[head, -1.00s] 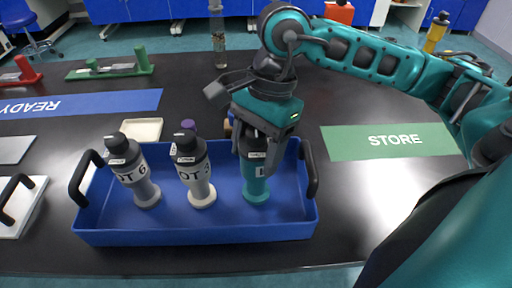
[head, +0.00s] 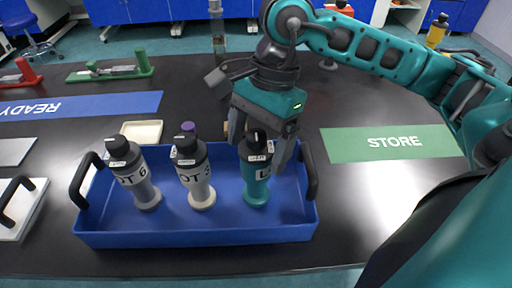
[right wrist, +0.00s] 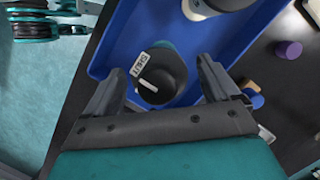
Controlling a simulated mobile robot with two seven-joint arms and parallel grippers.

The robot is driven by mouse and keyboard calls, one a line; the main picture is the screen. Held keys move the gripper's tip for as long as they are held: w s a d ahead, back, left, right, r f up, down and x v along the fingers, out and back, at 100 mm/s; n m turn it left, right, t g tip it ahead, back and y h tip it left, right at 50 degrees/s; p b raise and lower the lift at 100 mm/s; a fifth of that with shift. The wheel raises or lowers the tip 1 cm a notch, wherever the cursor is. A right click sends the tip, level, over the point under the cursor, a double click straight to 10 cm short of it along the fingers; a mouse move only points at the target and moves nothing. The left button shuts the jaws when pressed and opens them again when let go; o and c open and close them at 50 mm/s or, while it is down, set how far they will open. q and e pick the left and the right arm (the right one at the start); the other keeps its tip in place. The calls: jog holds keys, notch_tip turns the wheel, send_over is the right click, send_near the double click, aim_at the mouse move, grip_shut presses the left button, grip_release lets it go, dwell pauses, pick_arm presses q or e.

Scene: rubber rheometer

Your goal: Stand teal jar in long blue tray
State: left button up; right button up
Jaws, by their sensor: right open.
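The teal jar (head: 256,180) with a black lid stands upright in the right part of the long blue tray (head: 190,236). My right gripper (head: 258,150) is open, just above and around the level of the jar's lid, with its fingers apart. In the right wrist view the jar's black lid (right wrist: 160,80) shows between the two open fingers, with clear gaps. A grey jar (head: 138,178) and a whitish jar (head: 195,178) stand in the same tray to the left. My left gripper is not in view.
The tray has black handles at both ends. A green STORE mat (head: 390,142) lies to the right and a blue READY mat (head: 80,104) to the left.

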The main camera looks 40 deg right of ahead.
jog(key=v, duration=1)
jog(key=shift+r+p, duration=0.15)
jog(key=shift+p, duration=0.3)
